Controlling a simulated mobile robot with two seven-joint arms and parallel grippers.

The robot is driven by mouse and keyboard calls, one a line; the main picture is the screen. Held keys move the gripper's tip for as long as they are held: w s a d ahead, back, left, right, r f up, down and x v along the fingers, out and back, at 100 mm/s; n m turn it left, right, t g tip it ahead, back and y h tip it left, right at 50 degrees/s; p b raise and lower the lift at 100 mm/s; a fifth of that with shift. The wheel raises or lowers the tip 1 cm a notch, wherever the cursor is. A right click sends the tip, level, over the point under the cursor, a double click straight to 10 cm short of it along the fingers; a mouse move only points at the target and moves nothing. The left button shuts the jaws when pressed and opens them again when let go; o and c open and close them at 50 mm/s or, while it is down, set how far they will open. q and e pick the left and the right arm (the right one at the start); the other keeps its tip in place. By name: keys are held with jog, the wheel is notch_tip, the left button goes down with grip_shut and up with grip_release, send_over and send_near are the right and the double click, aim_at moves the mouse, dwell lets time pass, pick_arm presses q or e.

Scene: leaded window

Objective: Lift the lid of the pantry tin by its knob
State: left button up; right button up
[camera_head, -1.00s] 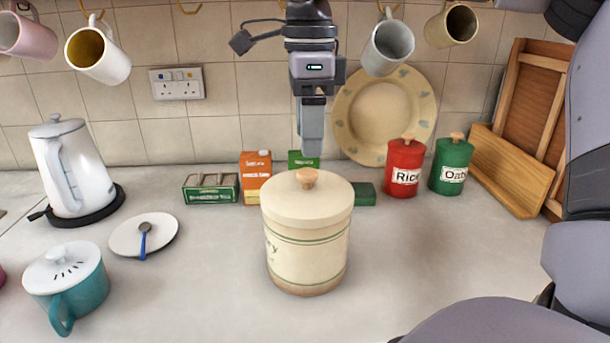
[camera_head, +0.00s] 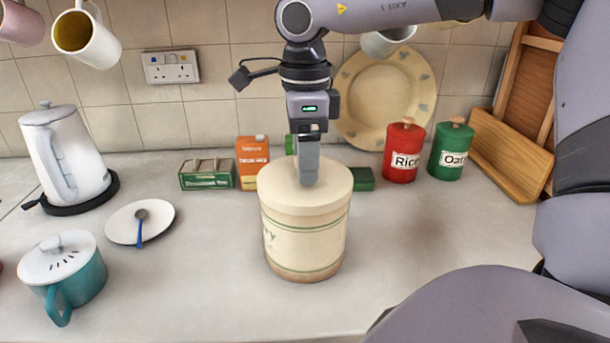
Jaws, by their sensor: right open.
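The pantry tin (camera_head: 303,240) is a cream cylinder with green bands and partly visible lettering. It stands upright on the counter in the middle of the head view. Its cream lid (camera_head: 275,190) sits on top. My right gripper (camera_head: 308,180) points straight down over the middle of the lid. Its fingers hide the wooden knob, so I cannot tell whether they touch it. The right gripper is open. My left gripper is not in view.
A red Rice tin (camera_head: 403,155) and a green Oats tin (camera_head: 451,155) stand at the back right. An orange carton (camera_head: 252,165) and a green box (camera_head: 207,176) are behind the tin. A kettle (camera_head: 65,155), saucer (camera_head: 122,222) and teal mug (camera_head: 82,280) are left. The front counter is clear.

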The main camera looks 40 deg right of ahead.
jog(key=c, duration=1.1)
jog(key=shift+c, duration=0.2)
jog(key=shift+r, duration=0.15)
